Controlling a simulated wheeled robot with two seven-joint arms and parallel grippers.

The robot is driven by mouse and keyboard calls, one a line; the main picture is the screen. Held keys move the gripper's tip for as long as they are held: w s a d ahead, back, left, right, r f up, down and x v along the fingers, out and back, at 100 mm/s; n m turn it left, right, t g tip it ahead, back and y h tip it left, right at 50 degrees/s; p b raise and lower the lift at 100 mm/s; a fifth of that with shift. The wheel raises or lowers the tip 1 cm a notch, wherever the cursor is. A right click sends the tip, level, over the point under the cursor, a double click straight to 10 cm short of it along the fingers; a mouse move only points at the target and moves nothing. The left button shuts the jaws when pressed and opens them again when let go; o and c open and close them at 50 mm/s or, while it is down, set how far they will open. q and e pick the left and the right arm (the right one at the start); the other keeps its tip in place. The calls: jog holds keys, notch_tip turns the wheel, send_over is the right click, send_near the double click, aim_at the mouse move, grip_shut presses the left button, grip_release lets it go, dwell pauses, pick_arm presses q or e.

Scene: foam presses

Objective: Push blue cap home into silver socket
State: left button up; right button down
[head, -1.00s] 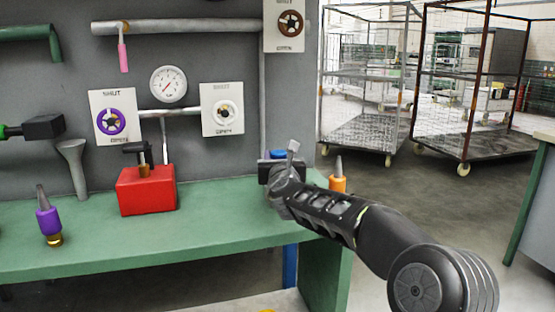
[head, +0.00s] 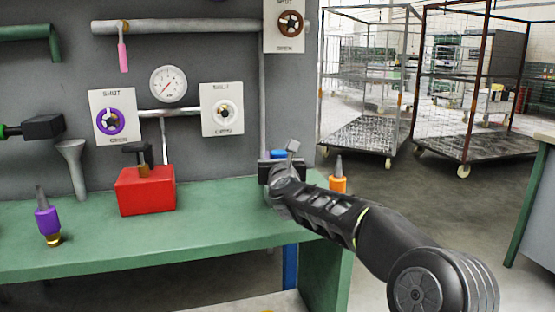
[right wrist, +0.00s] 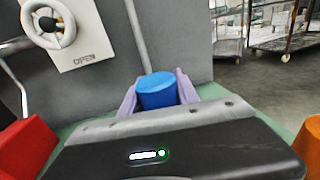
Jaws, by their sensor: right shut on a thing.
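The blue cap (head: 279,154) is at the right end of the green bench, partly hidden by my right gripper in the head view. In the right wrist view the blue cap (right wrist: 157,91) sits between two pale purple fingers. My right gripper (right wrist: 158,96) is shut on it. In the head view my right gripper (head: 273,168) is low over the bench and the arm hides what is below it. I cannot make out the silver socket in either view; whether the cap touches it cannot be told. My left gripper is not in view.
A red block (head: 147,190) with a dark-topped stem stands left on the green bench (head: 220,210). A purple tool (head: 48,222) and an orange one (head: 338,182) stand at its sides. A grey wall with a gauge (head: 168,84) and valve plates rises behind. Bench between red block and gripper is clear.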

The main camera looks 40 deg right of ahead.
jog(key=shift+b, duration=0.3)
dwell(0.7)
jog(key=shift+s+f+b, duration=0.1)
jog(key=shift+f+b, duration=1.95)
jog(key=shift+b, duration=0.5)
jog(key=c, duration=1.1)
grip_release()
jog(key=shift+c, duration=0.2)
jog(key=o, duration=0.3)
jog(key=shift+f, duration=0.1)
